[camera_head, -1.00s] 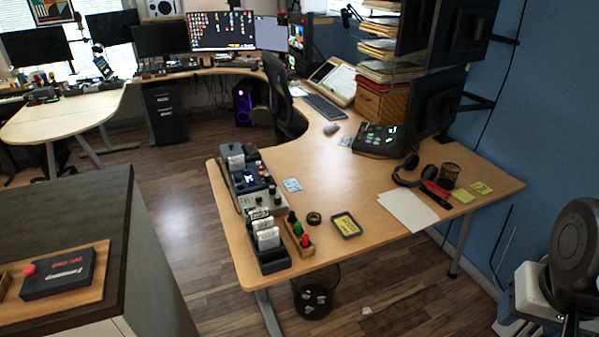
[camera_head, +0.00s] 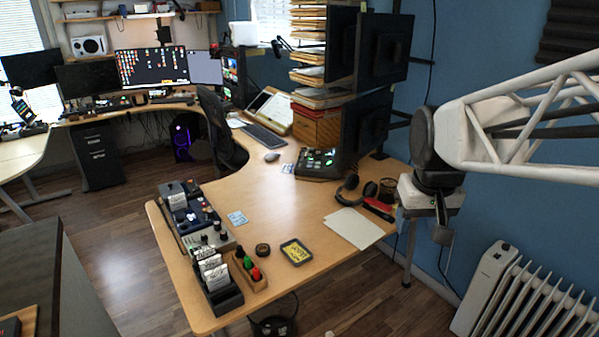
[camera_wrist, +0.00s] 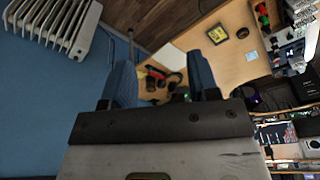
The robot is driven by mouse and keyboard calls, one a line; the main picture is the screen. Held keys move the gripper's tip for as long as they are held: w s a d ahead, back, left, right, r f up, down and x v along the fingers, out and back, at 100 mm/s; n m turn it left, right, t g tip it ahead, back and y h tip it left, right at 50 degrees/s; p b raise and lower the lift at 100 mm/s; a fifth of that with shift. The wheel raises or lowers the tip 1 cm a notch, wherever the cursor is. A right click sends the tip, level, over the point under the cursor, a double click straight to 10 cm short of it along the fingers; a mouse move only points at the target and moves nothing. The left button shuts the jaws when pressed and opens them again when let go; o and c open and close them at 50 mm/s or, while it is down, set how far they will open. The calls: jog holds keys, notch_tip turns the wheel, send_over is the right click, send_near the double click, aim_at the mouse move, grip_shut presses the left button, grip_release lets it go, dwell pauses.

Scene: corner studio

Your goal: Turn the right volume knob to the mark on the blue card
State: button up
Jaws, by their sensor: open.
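The desk (camera_head: 300,192) carries a row of small devices along its left edge. A grey box (camera_head: 208,237) there has small dark knobs, too small to tell apart or read. A pale blue card (camera_head: 237,218) lies flat just right of that row. Another small pale blue card (camera_head: 288,168) lies beside the dark console (camera_head: 318,163) farther back. I cannot tell which card or knob is the task's. My gripper (camera_head: 442,232) hangs at the right, far from the row and cards. In the wrist view its two blue fingers (camera_wrist: 162,85) are apart with nothing held between them.
Headphones (camera_head: 347,187), white paper (camera_head: 353,228) and a yellow-black pad (camera_head: 296,252) lie on the desk. Card holders (camera_head: 217,277) and a wooden rack with coloured pieces (camera_head: 247,270) stand at the front left. Monitors (camera_head: 366,120) rise behind. A radiator (camera_head: 510,300) stands right.

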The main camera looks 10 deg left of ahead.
jog(key=w+a+f+n, duration=0.1)
jog(key=w+a+n, duration=0.1)
jog(key=w+a, duration=1.2)
jog(key=n+g, duration=0.2)
jog(key=n, duration=0.5)
send_over(217, 223)
jog(key=f, duration=2.8)
jog(key=shift+w+d, duration=0.2)
jog(key=shift+d, duration=0.2)
jog(key=shift+a+f, duration=0.4)
jog(key=shift+a, duration=0.05)
jog(key=shift+s+f, duration=0.1)
jog(key=shift+f, duration=3.8)
jog(key=shift+c, duration=0.5)
